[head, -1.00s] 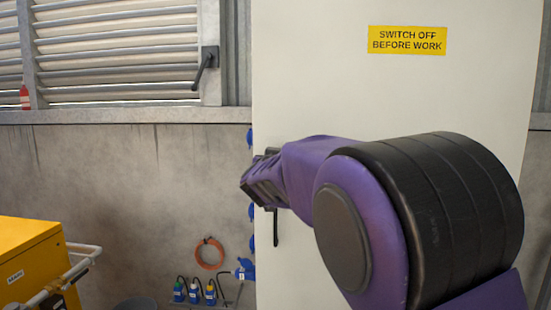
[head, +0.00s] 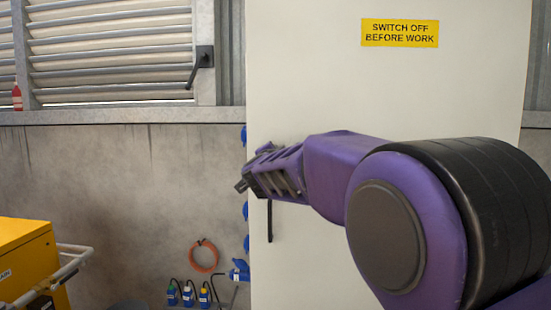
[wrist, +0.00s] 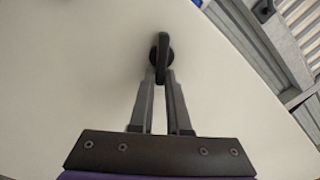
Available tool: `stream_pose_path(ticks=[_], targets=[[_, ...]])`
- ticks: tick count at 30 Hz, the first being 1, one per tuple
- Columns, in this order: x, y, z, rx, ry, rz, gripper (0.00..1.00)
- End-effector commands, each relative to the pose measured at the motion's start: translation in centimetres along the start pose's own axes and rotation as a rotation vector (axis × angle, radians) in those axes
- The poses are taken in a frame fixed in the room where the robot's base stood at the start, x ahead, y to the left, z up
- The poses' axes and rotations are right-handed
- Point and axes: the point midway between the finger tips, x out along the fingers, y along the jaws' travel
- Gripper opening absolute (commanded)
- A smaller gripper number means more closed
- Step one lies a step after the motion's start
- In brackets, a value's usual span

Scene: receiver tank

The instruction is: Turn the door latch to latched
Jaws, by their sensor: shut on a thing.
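The door latch (wrist: 162,55) is a black lever on a round black base on the pale door (wrist: 70,75). In the wrist view my gripper (wrist: 162,76) has its two grey fingers close together on the lever's near end. In the head view my gripper (head: 243,186) lies in front of the left part of the tall pale door (head: 320,80), and the arm hides what it holds. A thin dark upright bar (head: 269,222) shows below my gripper; I cannot tell if it is part of the latch.
A yellow cart (head: 30,262) with a pale rail stands at lower left. Blue fittings (head: 240,272) and an orange hose coil (head: 204,256) are on the concrete wall. A louvred window with a black handle (head: 203,62) is at upper left.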

Motion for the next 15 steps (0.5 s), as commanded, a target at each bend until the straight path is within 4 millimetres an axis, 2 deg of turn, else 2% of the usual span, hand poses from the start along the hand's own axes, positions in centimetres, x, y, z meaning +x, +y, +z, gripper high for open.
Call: stream_pose_path(ticks=[1, 15], targets=[[0.01, 0.84, 0.99, 0.043, -0.016, 0.008, 0.00], [-0.02, 1.24, 1.23, 0.427, -0.018, 0.008, 0.00]])
